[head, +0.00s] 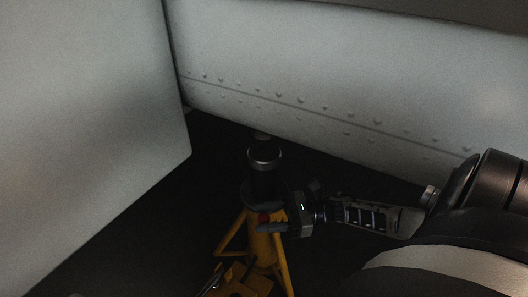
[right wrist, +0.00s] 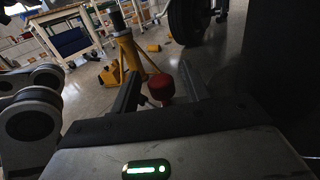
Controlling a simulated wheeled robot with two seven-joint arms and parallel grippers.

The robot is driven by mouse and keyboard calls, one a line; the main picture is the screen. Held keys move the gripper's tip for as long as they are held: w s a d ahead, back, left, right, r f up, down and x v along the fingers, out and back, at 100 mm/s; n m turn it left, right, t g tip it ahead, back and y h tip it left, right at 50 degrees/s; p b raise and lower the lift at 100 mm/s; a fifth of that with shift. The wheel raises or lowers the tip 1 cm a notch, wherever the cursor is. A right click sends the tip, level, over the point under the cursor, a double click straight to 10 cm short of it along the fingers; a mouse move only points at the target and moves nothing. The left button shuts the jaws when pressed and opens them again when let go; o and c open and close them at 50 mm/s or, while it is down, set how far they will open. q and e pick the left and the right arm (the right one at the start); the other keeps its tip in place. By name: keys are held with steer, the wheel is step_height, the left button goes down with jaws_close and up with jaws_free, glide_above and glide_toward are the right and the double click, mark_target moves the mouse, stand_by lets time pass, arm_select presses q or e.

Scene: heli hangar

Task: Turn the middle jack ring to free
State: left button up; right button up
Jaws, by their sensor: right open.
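A jack stands low in the middle of the head view, with yellow tripod legs (head: 262,248) and a dark upright post (head: 264,165). A dark ring (head: 256,195) sits around it above the yellow part. A small red knob (head: 264,217) shows just below the ring. My right gripper (head: 272,221) is open beside the jack, reaching in from the right. In the right wrist view the red knob (right wrist: 160,88) lies between the two fingers of that gripper (right wrist: 159,74); contact is not clear. The ring's marking cannot be read. My left gripper is not seen.
A large pale riveted panel (head: 300,75) stands behind the jack, and another pale panel (head: 85,130) fills the left. The right wrist view shows another yellow jack (right wrist: 128,52) farther off, a workbench (right wrist: 62,32), and a wheel (right wrist: 187,20). Open floor lies between.

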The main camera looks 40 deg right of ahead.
steer(key=shift+w+a, duration=0.15)
steer(key=shift+a, duration=0.15)
jaws_close()
